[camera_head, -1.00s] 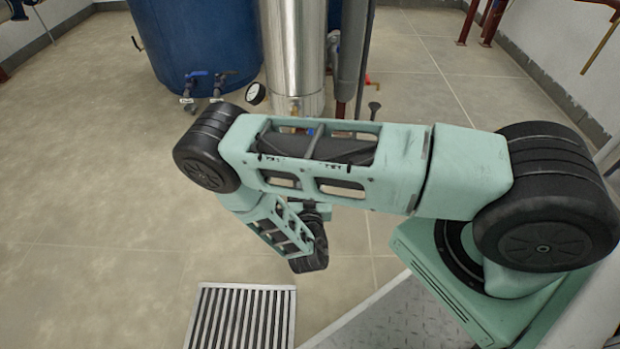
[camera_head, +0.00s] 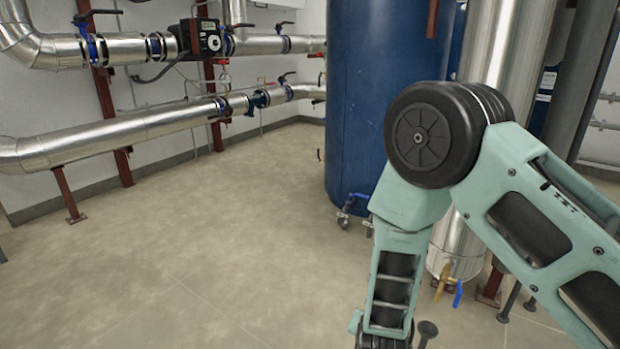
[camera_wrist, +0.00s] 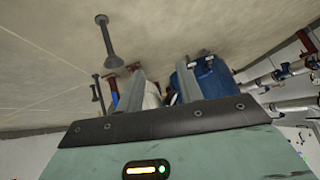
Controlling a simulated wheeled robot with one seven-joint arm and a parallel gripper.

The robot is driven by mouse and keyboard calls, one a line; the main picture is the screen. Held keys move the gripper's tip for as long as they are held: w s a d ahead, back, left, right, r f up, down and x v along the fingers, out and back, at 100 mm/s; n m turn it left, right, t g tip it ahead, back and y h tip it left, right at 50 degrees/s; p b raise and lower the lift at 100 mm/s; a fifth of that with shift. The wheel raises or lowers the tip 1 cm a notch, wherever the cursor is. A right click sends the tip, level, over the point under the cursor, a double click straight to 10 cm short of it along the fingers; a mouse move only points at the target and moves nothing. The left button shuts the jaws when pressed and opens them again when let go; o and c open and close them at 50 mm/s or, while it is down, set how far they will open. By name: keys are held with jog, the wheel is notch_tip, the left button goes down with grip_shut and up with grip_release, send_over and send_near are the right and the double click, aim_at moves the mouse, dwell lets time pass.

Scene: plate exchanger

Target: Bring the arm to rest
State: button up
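My gripper (camera_wrist: 160,90) shows in the wrist view as two grey fingers rising from a dark bar. The fingers stand apart, with nothing held between them. In the head view my arm comes in from the right, bends at a black joint and runs down out of the bottom edge. My gripper is not visible there.
A blue tank (camera_head: 362,100) and a shiny metal cylinder (camera_head: 455,240) with a brass valve (camera_head: 444,279) stand behind my arm. Insulated pipes (camera_head: 130,128) on red posts (camera_head: 68,195) run along the left wall. The floor (camera_head: 200,250) at left and centre is clear.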

jog(key=s+a+r+n+g+y+p, duration=0.1)
jog(key=s+a+r+n+g+y, duration=0.15)
jog(key=s+a+r, duration=0.45)
jog(key=s+a+r+n+g+y+p, duration=0.1)
jog(key=s+a+r+n+g+y, duration=0.2)
jog(key=r, duration=0.8)
jog(key=s+d+r+n+g+h+p, duration=0.1)
jog(key=s+d+r+n, duration=0.4)
jog(key=s, duration=0.3)
jog(key=s+d+r+n+g+h+p, duration=0.1)
jog(key=s+d+r+n+g+h, duration=0.1)
jog(key=s+d+r+n, duration=0.4)
notch_tip(320, 180, up, 39)
jog(key=s+a+m+p, duration=0.1)
jog(key=m+p, duration=0.1)
jog(key=p, duration=3.6)
jog(key=shift+s+a, duration=0.25)
jog(key=shift+s, duration=0.1)
jog(key=shift+m, duration=0.25)
